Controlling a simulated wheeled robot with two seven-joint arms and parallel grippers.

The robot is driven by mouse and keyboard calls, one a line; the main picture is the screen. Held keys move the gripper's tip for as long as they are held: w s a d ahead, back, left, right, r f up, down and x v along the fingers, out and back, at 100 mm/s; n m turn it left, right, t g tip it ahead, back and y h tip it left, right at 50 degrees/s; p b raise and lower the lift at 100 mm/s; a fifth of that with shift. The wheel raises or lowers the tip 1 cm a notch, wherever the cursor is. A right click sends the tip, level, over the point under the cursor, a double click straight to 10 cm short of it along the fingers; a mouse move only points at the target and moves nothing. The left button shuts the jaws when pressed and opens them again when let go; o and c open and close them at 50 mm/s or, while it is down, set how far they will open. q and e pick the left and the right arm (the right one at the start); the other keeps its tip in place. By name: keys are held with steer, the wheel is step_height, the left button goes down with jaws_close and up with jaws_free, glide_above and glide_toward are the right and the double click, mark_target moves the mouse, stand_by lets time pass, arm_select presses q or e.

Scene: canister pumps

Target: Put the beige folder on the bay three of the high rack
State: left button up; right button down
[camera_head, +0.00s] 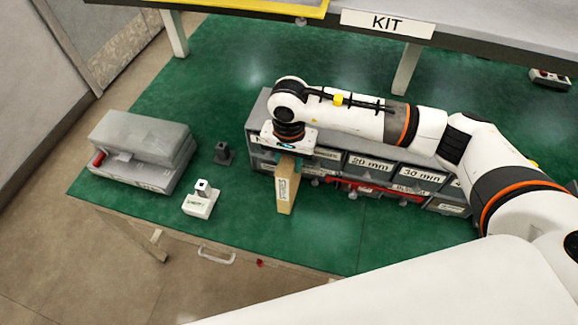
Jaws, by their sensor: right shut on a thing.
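The beige folder (287,190) is a narrow upright block with a printed label on its face. My right gripper (289,156) is shut on its upper end from above and holds it in front of the grey drawer unit. I cannot tell whether the folder's lower end touches the green table. An overhead shelf with a KIT label (388,23) crosses the top of the view. I see no bay numbers on it and cannot tell if it is the high rack. My left gripper is not in view.
At the left are a grey machine (140,150), a small dark part (222,153) and a white block (201,200). The green table's (330,235) front is clear.

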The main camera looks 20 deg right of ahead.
steer(key=shift+f+p, duration=0.4)
steer(key=shift+f, duration=1.85)
steer(key=c, duration=1)
jaws_free()
